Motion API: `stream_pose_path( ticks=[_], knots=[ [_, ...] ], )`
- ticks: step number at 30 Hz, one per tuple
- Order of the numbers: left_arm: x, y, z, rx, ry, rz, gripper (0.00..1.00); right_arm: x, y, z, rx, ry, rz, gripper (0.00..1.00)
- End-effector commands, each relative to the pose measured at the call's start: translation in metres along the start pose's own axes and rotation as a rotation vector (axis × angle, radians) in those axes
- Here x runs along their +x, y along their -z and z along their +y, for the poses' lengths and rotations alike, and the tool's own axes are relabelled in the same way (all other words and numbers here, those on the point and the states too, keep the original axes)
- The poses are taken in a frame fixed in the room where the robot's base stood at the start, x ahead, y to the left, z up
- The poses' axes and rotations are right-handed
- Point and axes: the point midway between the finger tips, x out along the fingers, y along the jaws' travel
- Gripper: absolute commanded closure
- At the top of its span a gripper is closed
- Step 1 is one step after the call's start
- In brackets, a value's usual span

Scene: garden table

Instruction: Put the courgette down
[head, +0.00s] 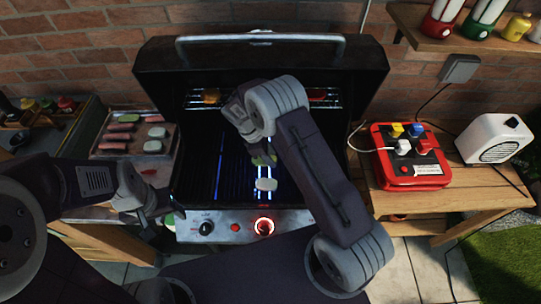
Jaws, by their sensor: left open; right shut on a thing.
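My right gripper (254,146) is low over the open grill (205,165), shut on a green courgette slice (263,160). My arm hides part of the fingers, and I cannot tell whether the slice touches the grate. A pale courgette slice (266,184) lies on the front of the grate, just nearer than the gripper. My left gripper (160,205) is open and empty at the grill's front left corner. More pale slices (153,146) lie on the metal tray (108,153) left of the grill, beside pink pieces of food (118,136).
The raised lid (260,60) stands behind the grate, with food on the warming rack (275,98). A lit knob (264,226) is on the front panel. A red box (408,182) and white speaker (495,139) stand on the right side table. The grate's left part looks clear.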

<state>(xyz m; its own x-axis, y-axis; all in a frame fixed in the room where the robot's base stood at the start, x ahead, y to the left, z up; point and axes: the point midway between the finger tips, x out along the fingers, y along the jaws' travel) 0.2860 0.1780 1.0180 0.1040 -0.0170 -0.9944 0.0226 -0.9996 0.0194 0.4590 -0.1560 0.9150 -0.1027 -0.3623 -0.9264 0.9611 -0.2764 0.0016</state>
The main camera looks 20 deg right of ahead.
Motion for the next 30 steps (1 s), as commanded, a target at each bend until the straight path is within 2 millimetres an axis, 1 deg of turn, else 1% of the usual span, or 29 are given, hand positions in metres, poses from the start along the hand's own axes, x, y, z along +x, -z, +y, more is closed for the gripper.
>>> stream_pose_path(
  ticks=[1, 2, 3, 4, 12, 14, 17, 21, 24, 27, 30],
  knots=[
    [0.002, 0.000, 0.000, 0.000, 0.000, 0.000, 0.37, 0.002, 0.001, 0.000, 0.000, 0.000, 0.000, 1.00],
    [0.001, 0.000, 0.000, 0.000, 0.000, 0.000, 0.37, 0.002, 0.001, 0.000, 0.000, 0.000, 0.000, 0.57],
    [0.001, 0.000, 0.000, 0.000, 0.000, 0.000, 0.37, 0.002, 0.001, 0.000, 0.000, 0.000, 0.000, 0.46],
    [0.001, 0.000, 0.000, 0.000, 0.000, 0.000, 0.37, 0.002, 0.001, 0.000, 0.000, 0.000, 0.000, 0.41],
    [0.001, 0.000, 0.000, 0.000, 0.000, 0.000, 0.37, 0.001, 0.000, 0.000, 0.000, 0.000, 0.000, 0.41],
    [-0.002, 0.000, 0.000, 0.000, 0.000, 0.000, 0.37, -0.003, -0.001, 0.000, 0.000, -0.001, 0.000, 0.41],
    [0.002, 0.000, 0.000, 0.000, 0.000, 0.000, 0.37, -0.017, 0.000, 0.001, 0.001, -0.004, 0.003, 0.41],
    [0.005, -0.001, 0.000, 0.000, 0.000, 0.000, 0.37, -0.047, 0.000, 0.001, 0.001, -0.004, 0.003, 0.41],
    [0.005, -0.001, 0.000, 0.000, 0.000, 0.000, 0.37, -0.064, 0.000, 0.001, 0.000, -0.003, 0.001, 0.41],
    [0.006, -0.001, 0.000, 0.000, 0.000, 0.000, 0.37, -0.074, 0.000, 0.000, -0.001, -0.002, 0.000, 0.41],
    [0.006, -0.001, 0.000, 0.000, 0.000, 0.000, 0.37, -0.077, -0.001, 0.000, -0.001, 0.000, 0.000, 0.41]
  ],
)
